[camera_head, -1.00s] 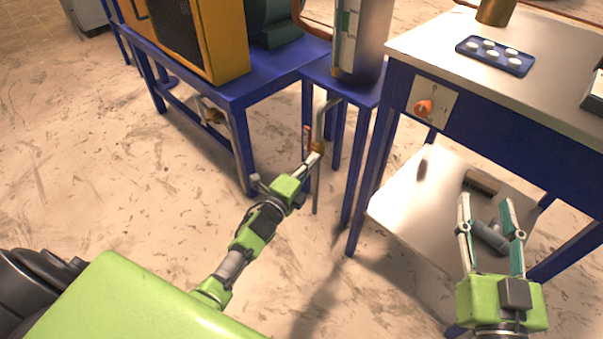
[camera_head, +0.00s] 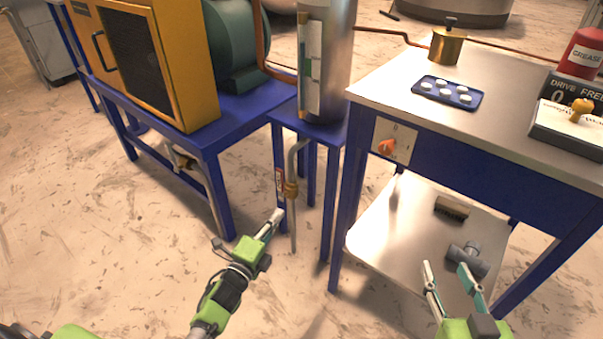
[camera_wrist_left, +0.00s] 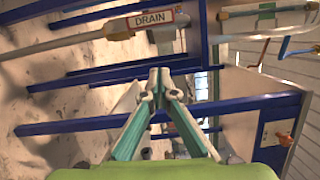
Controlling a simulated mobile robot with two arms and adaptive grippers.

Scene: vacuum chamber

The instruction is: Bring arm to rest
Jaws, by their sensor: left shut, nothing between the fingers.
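My left gripper (camera_head: 274,218) is shut and empty. It is on the green arm, low in front of the narrow blue stand. The drain pipe with its brass valve (camera_head: 291,189) is just beyond its tips, with a small gap showing. In the left wrist view the two fingers (camera_wrist_left: 159,76) meet at the tips, and the DRAIN label (camera_wrist_left: 150,20) is above them. My right gripper (camera_head: 447,268) is at the lower right of the head view, fingers apart and nothing between them, in front of the metal table's lower shelf.
The metal-topped table (camera_head: 385,82) carries a blue tray of white pieces (camera_head: 446,92), a brass pot (camera_head: 446,46) and a red grease can (camera_head: 583,52). An orange knob (camera_head: 387,147) is on its front. A yellow cabinet (camera_head: 150,60) stands on the blue bench. Floor at left is clear.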

